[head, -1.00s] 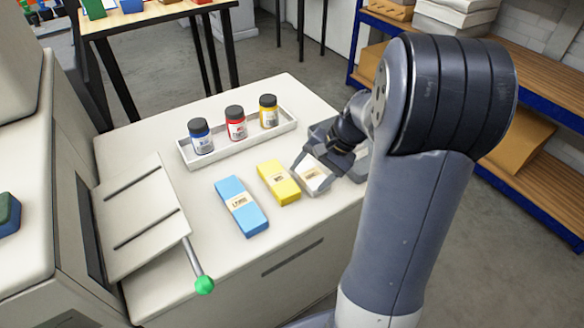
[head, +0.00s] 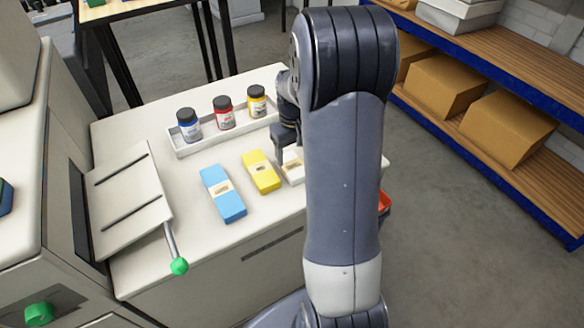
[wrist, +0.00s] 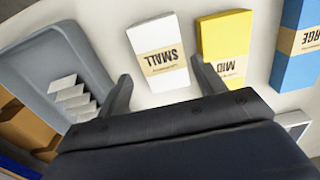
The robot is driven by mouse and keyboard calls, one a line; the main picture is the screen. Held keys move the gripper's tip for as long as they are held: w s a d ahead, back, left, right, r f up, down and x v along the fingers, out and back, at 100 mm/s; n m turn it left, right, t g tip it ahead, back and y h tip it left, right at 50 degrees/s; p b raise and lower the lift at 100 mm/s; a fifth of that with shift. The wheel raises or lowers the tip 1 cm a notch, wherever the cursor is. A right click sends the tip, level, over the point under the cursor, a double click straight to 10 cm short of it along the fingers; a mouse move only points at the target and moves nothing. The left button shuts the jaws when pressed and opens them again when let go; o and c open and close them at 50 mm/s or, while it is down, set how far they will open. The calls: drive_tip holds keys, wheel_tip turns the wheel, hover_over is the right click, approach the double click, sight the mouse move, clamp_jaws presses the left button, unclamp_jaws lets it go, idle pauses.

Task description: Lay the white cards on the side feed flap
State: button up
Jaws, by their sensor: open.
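The white cards (wrist: 158,68) are a banded pack labelled SMALL. In the wrist view they lie flat on the pale worktop beyond and between my fingertips. My gripper (wrist: 165,84) is open, with nothing held. In the head view the white pack (head: 292,166) shows only in part, its right side hidden behind my arm. My fingertips cannot be made out there. The side feed flap (head: 126,184) is a cream panel with two dark slots on the machine's side at the left. Its top is bare.
A yellow pack (head: 262,172) and a blue pack (head: 223,194) lie left of the white one. A white tray (head: 183,152) with blue, red and yellow bottles stands behind. A green-knobbed lever (head: 179,266) juts beside the flap. A grey bin (wrist: 62,62) shows in the wrist view.

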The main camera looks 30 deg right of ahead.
sight(292, 172)
wheel_tip(292, 172, down, 5)
drive_tip(key=shift+a+r, duration=0.1)
drive_tip(key=shift+a, duration=0.05)
drive_tip(key=shift+c, duration=0.5)
drive_tip(key=c, duration=0.8)
